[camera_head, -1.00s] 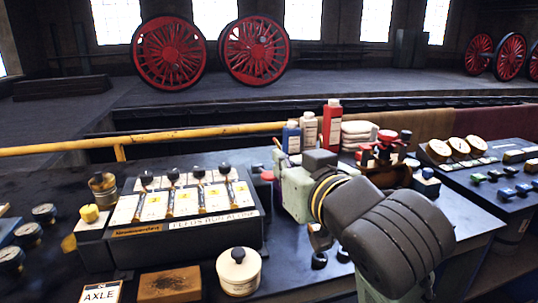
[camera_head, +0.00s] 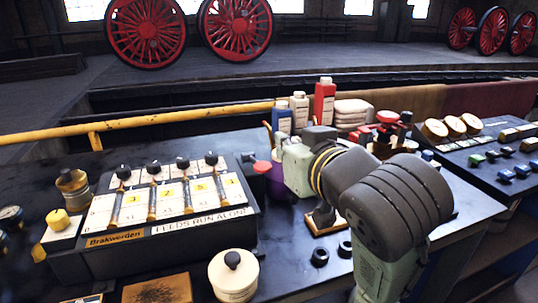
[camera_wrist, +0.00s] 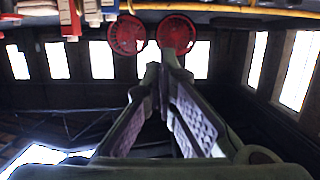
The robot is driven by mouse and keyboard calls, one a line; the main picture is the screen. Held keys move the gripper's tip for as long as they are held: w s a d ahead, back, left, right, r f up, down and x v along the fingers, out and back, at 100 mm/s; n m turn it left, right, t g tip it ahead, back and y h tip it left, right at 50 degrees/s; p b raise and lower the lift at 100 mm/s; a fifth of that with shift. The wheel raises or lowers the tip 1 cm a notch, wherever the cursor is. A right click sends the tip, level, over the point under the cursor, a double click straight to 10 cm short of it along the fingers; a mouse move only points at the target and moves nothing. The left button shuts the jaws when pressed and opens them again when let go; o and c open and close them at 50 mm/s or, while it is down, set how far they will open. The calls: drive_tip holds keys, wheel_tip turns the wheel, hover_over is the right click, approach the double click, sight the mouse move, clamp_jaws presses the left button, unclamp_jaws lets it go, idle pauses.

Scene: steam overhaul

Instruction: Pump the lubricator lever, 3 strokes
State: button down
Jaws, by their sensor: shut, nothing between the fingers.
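The lubricator box (camera_head: 160,253) stands at the left of the bench. Its sloped face carries several black-topped glass feeds and a "FEEDS RUN ALONE" label. A yellow knob (camera_head: 57,219) sits at its left end; it may be the lever's, but I cannot tell for sure. A brass pot (camera_head: 73,189) stands behind that knob. My gripper (camera_wrist: 165,58) is shut and empty in the wrist view, with its fingertips together. In the head view my arm stands right of the box, apart from the yellow knob, and hides most of the gripper.
A cream pot (camera_head: 234,279) stands in front of the box. Bottles, including a red one (camera_head: 324,101), and folded cloths (camera_head: 352,112) stand behind my arm. A gauge panel (camera_head: 450,140) is at the right. A yellow rail (camera_head: 150,122) runs behind the bench.

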drive_tip(key=w+a+f+p, duration=0.1)
drive_tip(key=w+a+f, duration=0.2)
drive_tip(key=w+f, duration=0.3)
drive_tip(key=shift+w+f+p, duration=0.2)
drive_tip(key=shift+w+p, duration=0.1)
drive_tip(key=shift+w, duration=1)
